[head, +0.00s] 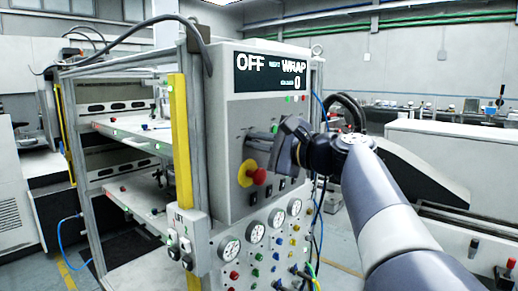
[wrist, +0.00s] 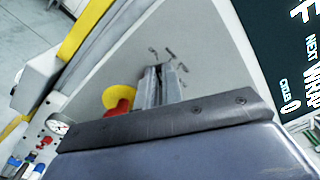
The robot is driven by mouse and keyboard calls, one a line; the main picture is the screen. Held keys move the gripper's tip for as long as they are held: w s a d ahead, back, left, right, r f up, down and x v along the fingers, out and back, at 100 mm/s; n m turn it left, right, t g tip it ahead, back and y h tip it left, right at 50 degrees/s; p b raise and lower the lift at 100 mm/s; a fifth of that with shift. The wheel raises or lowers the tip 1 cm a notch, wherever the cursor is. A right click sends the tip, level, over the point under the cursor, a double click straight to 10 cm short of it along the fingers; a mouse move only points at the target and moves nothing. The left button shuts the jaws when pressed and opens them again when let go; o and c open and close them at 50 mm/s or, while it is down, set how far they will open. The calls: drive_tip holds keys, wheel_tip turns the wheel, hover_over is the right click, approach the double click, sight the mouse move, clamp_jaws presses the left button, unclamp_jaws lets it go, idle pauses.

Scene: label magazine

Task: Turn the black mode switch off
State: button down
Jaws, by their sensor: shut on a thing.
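My gripper (head: 254,139) is at the grey control panel (head: 228,120), above and right of a red stop button with a yellow collar. In the wrist view its two fingers (wrist: 161,84) are close together and reach to the panel face. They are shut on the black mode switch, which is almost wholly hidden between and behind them. Small dark label marks (wrist: 168,53) show on the panel just beyond the fingertips. The display (head: 272,73) above reads "OFF" at left, "WRAP" at right and "0" below.
The red stop button (head: 258,177) sits close below the gripper; it also shows in the wrist view (wrist: 119,108). Gauges (head: 255,231) and coloured buttons lie lower. A yellow post (head: 181,150) stands left of the panel.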

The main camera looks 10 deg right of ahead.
drive_tip(key=shift+f+n, duration=0.1)
drive_tip(key=shift+n, duration=0.3)
drive_tip(key=c, duration=1.6)
unclamp_jaws()
drive_tip(key=shift+o, duration=0.2)
drive_tip(key=v, duration=1.1)
drive_tip(key=shift+b, duration=0.35)
drive_tip(key=shift+w+a, duration=0.1)
drive_tip(key=x, duration=1)
drive_tip(key=shift+w+a, duration=0.2)
drive_tip(key=shift+w, duration=0.15)
drive_tip(key=shift+s, duration=0.1)
